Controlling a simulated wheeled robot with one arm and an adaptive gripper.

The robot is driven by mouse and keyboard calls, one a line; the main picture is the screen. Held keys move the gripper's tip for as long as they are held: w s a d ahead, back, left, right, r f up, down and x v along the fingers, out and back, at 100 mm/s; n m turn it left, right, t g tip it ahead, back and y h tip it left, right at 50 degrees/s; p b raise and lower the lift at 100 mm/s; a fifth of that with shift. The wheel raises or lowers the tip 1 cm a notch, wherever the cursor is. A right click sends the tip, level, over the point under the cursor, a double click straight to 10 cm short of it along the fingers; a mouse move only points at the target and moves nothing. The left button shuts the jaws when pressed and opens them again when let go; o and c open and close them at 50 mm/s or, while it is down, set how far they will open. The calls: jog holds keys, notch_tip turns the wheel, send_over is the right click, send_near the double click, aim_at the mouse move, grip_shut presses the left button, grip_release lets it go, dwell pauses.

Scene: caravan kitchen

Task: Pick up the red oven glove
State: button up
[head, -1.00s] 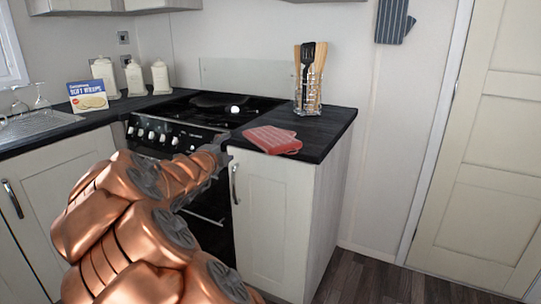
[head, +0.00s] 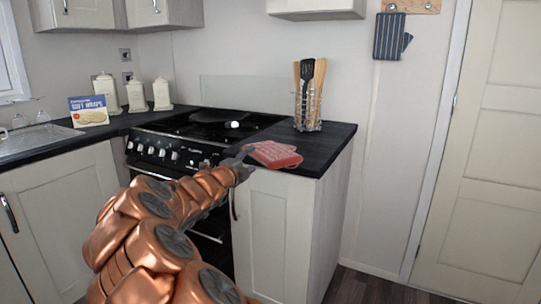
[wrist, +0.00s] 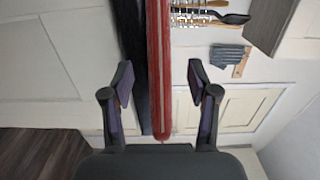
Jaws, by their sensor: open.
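The red oven glove (head: 274,154) lies on the dark worktop at its front edge, just right of the hob. In the wrist view the glove (wrist: 159,75) shows edge-on as a long red strip, reaching down between the two fingers. My gripper (head: 246,155) is at the glove's left end in the head view. In the wrist view my gripper (wrist: 159,82) is open, with one finger on each side of the glove and a gap on both sides. The fingertips are small and partly hard to make out in the head view.
A wire holder with utensils (head: 308,105) stands behind the glove on the worktop (head: 325,137). The hob (head: 205,124) and oven are to the left. A blue striped glove (head: 391,36) hangs on the wall. Floor at the right is clear.

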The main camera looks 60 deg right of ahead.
aim_at(254, 156)
jog(key=shift+w+d, duration=0.15)
jog(key=shift+d, duration=1.7)
grip_shut()
